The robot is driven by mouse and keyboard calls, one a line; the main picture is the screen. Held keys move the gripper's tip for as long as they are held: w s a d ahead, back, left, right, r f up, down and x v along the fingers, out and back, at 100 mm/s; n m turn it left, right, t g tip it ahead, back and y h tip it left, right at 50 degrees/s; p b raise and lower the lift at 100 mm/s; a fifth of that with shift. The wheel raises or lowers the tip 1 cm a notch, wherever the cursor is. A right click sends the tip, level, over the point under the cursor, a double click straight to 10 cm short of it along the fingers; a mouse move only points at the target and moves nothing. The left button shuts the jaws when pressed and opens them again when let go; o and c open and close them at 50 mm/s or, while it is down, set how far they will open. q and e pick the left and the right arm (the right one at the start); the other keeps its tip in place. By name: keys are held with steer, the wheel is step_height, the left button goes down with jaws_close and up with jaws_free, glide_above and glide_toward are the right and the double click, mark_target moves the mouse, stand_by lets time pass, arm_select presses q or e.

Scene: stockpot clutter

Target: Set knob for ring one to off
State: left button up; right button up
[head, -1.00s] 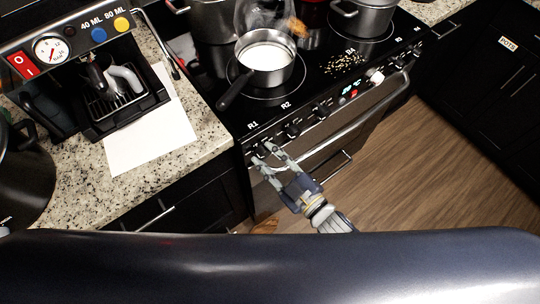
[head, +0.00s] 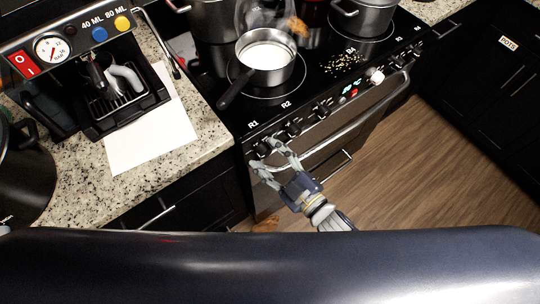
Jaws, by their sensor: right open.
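The stove's front panel carries a row of dark knobs. The leftmost knob (head: 262,149) sits below the label R1 (head: 253,125). My right gripper (head: 262,154) is open in front of that knob, with one fingertip at its lower left and the other at its upper right. I cannot tell whether the fingers touch it. The knob's pointer is too small to read. The knob to its right (head: 293,129) sits below the label R2 (head: 286,105).
A saucepan (head: 265,62) with white contents stands on the cooktop, its handle pointing front left. Pots stand behind it, and crumbs (head: 344,65) lie to its right. An oven handle (head: 345,130) runs below the knobs. A coffee machine (head: 110,85) stands left. The floor at right is clear.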

steer(key=v, duration=1.2)
stand_by(0.4)
steer(key=s+d+f+m+g+h, duration=0.1)
steer(key=d+f+m+g+h, duration=0.2)
steer(key=f, duration=0.7)
steer(key=s+d+f+m+h, duration=0.25)
steer(key=d+f, duration=0.35)
steer(key=f, duration=0.4)
steer(key=s+d+f+m+g+h, duration=0.1)
steer(key=d+f+m+g+h, duration=0.2)
steer(key=f, duration=0.7)
steer(key=s+d+f+m+g+h, duration=0.1)
steer(key=s+d+f+m+g, duration=0.1)
steer(key=s+f, duration=0.5)
steer(key=s+d+f+m+g+h, duration=0.1)
steer(key=s+d+f+g, duration=0.1)
steer(key=s+f+g, duration=0.2)
steer(key=s+f, duration=0.3)
steer(key=s, duration=0.5)
steer(key=shift+s+f+m+g, duration=0.2)
steer(key=shift+s+m+g, duration=0.05)
steer(key=shift+m+g, duration=0.1)
